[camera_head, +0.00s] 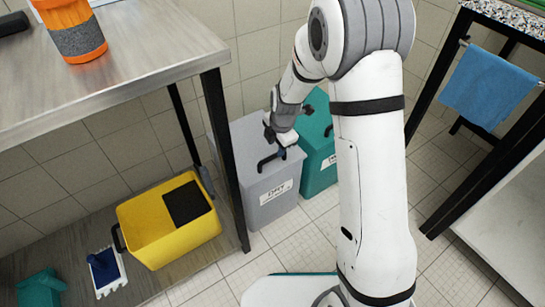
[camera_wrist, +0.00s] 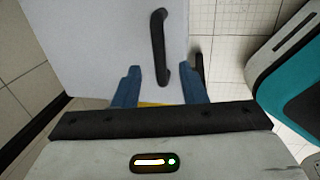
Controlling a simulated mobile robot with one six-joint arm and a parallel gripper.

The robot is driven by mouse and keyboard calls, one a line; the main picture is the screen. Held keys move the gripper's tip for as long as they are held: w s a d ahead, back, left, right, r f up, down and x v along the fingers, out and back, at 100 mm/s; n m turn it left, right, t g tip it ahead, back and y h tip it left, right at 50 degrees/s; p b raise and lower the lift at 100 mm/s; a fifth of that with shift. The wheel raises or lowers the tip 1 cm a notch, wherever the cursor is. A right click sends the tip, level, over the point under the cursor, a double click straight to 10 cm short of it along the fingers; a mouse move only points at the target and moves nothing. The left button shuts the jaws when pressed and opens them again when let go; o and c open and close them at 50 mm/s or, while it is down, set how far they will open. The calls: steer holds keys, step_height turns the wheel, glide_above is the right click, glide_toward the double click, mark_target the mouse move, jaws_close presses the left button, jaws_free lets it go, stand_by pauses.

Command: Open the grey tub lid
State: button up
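The grey tub (camera_head: 270,205) stands on the tiled floor beside the table leg, with a white label on its front. Its grey lid (camera_head: 243,143) lies flat on top and appears closed; it fills much of the upper wrist view (camera_wrist: 95,40). A black bar handle (camera_head: 266,163) is on the lid, and it also shows in the wrist view (camera_wrist: 157,45). My gripper (camera_head: 282,153) is above the lid close to the handle. In the wrist view its two blue fingers (camera_wrist: 162,72) are apart, with the handle's near end between their tips. I cannot tell whether they touch it.
A teal tub (camera_head: 318,165) stands right behind the grey one. A steel table (camera_head: 130,50) with a black leg (camera_head: 225,160) is at left. A yellow bucket (camera_head: 150,225) sits on the low shelf. A blue towel (camera_head: 487,88) hangs at right.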

mark_target(274, 156)
steer(key=f, duration=0.1)
steer(key=f+b, duration=0.1)
steer(key=f, duration=0.1)
steer(key=w+f, duration=0.1)
steer(key=f, duration=0.1)
steer(key=shift+a+f+b, duration=0.15)
steer(key=shift+a+b, duration=0.15)
steer(key=shift+b, duration=0.05)
steer(key=shift+s, duration=0.1)
jaws_close()
